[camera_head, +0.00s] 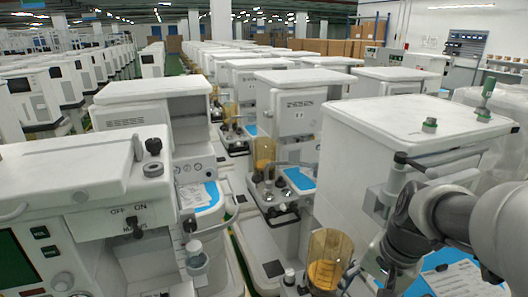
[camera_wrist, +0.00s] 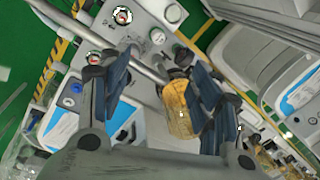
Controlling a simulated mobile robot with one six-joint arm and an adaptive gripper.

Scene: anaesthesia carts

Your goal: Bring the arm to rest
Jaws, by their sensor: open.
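My arm (camera_head: 440,212) comes in from the right in the head view and bends down beside the front right cart (camera_head: 400,125). In the wrist view my gripper (camera_wrist: 160,85) is open, with its two blue-padded fingers spread apart and nothing held. An amber canister (camera_wrist: 178,112) shows between and beyond the fingers, nearer the right one; I cannot tell how far below them it is. In the head view the gripper's fingertips cannot be made out clearly.
An amber canister (camera_head: 326,262) stands on the front right cart, close to my arm. A white cart (camera_head: 75,175) with a green screen fills the left front. Rows of carts run back, with narrow gaps between. Green floor (camera_wrist: 25,45) with yellow-black striping shows in the wrist view.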

